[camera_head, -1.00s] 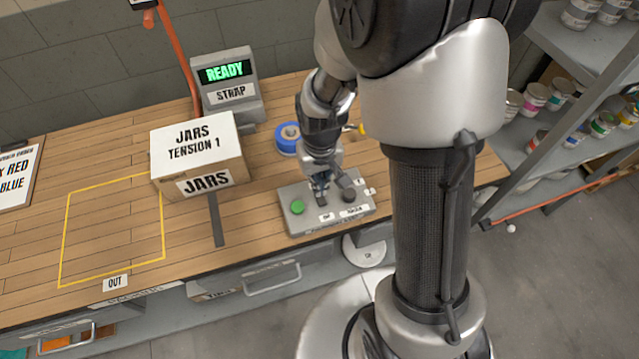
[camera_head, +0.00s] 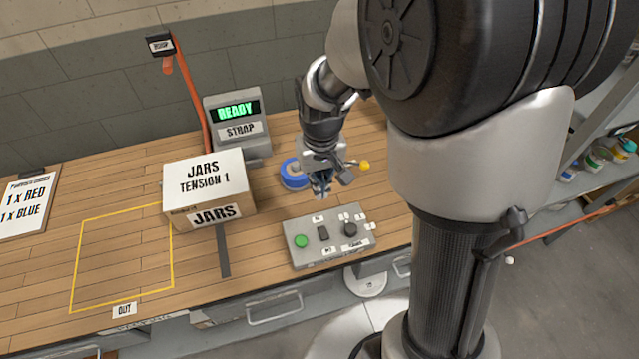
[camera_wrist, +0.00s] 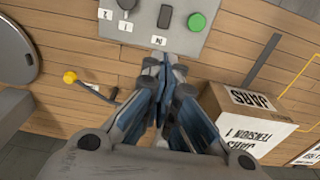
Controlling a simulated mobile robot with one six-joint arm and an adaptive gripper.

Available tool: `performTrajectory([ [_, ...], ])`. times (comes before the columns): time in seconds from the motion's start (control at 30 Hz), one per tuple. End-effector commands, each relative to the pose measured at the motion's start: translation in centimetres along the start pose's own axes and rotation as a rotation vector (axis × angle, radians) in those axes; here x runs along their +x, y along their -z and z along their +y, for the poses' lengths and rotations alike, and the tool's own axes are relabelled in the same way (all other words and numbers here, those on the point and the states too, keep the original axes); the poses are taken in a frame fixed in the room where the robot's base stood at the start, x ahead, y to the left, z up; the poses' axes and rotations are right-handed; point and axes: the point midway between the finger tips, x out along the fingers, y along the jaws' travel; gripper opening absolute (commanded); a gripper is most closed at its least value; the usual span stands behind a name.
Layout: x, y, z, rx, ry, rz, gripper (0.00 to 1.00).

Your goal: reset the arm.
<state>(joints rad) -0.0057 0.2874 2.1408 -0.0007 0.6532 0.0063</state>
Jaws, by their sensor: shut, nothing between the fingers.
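My gripper (camera_head: 322,192) is shut and empty. In the head view it hangs above the bench, behind the grey control box (camera_head: 330,247), apart from it. In the wrist view the closed fingers (camera_wrist: 163,115) point toward the same box (camera_wrist: 148,38). The box has a green button (camera_head: 301,241), a dark switch (camera_head: 323,233) and a dark knob (camera_head: 350,229). The green button also shows in the wrist view (camera_wrist: 197,21).
A JARS carton (camera_head: 207,190) stands on the bench over a dark strap (camera_head: 223,256). A display (camera_head: 238,122) reads READY. A blue roll (camera_head: 294,173) and a yellow-knobbed lever (camera_head: 364,165) are close to my gripper. The yellow-outlined OUT area (camera_head: 122,250) is clear.

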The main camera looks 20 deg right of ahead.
Motion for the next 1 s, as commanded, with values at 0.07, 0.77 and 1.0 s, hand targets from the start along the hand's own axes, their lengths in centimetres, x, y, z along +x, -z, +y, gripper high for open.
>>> performTrajectory([
  [0.07,0.0,0.0,0.0,0.000,0.000,0.000,0.00],
  [0.77,-12.2,-8.2,0.2,0.001,0.000,0.194,0.00],
  [1.0,-15.4,-14.4,0.3,0.002,-0.001,0.299,0.00],
])
